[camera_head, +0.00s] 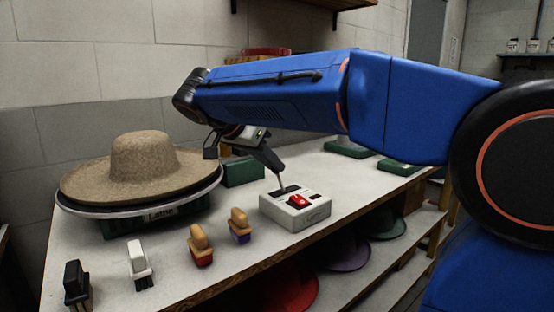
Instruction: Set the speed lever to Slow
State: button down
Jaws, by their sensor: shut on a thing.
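The speed lever (282,183) is a thin metal rod rising from a slot in the top of a small light-grey control box (284,217). The box stands near the table's front edge. My gripper (279,171) reaches down from the upper left and is shut on the upper end of the lever. The fingers hide the lever's tip. The speed markings are too small to read, so I cannot tell which setting the lever is at.
A tan felt hat (143,158) rests on a round turntable (105,211) at the left. Several brushes, including a white one (139,258) and a black one (75,280), stand along the front edge. A green box (242,172) stands behind. Coloured hats, one purple (344,256), lie on the shelf below.

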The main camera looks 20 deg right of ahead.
jog(key=shift+s+a+f, duration=0.15)
jog(key=shift+a+f, duration=0.25)
jog(key=shift+a, duration=0.15)
jog(key=shift+s+a+f, duration=0.15)
jog(key=shift+a+f, duration=0.2)
jog(key=shift+a, duration=0.15)
jog(key=c, duration=1.6)
grip_release()
jog(key=shift+a, duration=0.1)
jog(key=shift+o, duration=0.2)
jog(key=v, duration=1.7)
jog(key=shift+r, duration=0.25)
jog(key=shift+a, duration=0.1)
